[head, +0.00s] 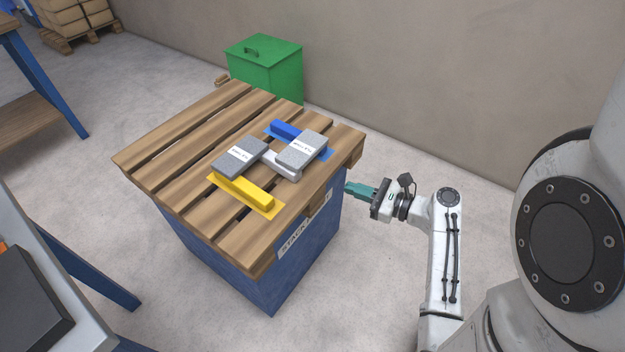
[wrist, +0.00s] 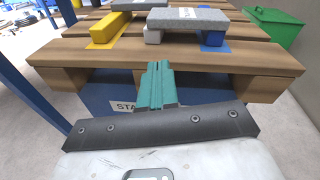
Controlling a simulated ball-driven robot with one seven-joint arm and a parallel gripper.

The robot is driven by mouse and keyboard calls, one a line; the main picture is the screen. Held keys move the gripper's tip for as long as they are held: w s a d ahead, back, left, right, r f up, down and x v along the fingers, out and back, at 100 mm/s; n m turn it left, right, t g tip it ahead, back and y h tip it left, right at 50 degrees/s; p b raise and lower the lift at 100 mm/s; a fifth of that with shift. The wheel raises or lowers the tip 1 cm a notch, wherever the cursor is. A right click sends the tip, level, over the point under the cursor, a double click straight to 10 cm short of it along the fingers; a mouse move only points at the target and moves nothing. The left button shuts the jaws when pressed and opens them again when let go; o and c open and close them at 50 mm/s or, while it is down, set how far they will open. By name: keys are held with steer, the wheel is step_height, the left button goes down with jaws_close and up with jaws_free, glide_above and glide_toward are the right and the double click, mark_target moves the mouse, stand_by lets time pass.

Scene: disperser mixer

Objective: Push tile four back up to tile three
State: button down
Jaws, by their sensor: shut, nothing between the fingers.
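Two grey tiles with white labels lie on a slatted wooden pallet top (head: 185,135). The darker tile (head: 240,157) rests at the left, over a yellow bar and a white bar. The lighter speckled tile (head: 302,150) is at the right, over the white bar and a blue bar; it is nearer in the wrist view (wrist: 187,18). The labels are too small to read, so I cannot tell which is tile four. My gripper (head: 348,187) has teal fingers, shut and empty. It is beside the pallet's edge, apart from the tiles; its fingertips show in the wrist view (wrist: 158,66).
The yellow bar (head: 243,192), white bar (head: 283,163) and blue bar (head: 287,131) support the tiles. The pallet sits on a blue base (head: 240,262) marked "STACK". A green bin (head: 264,66) stands behind by the wall. Floor around my arm is clear.

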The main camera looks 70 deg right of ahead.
steer(key=s+d+m+t+h, duration=0.1)
steer(key=s+d+m+h, duration=0.1)
steer(key=m, duration=0.1)
steer(key=b, duration=0.3)
glide_toward(312, 156)
steer(key=x, duration=0.6)
steer(key=shift+w+d, duration=0.15)
steer(key=shift+w, duration=0.25)
steer(key=shift+w, duration=0.1)
steer(key=shift+w+r+p, duration=0.1)
steer(key=shift+w+p, duration=0.15)
steer(key=shift+p, duration=0.25)
steer(key=p+x, duration=0.1)
steer(key=x, duration=0.3)
steer(key=shift+p, duration=0.35)
steer(key=shift+s, duration=0.1)
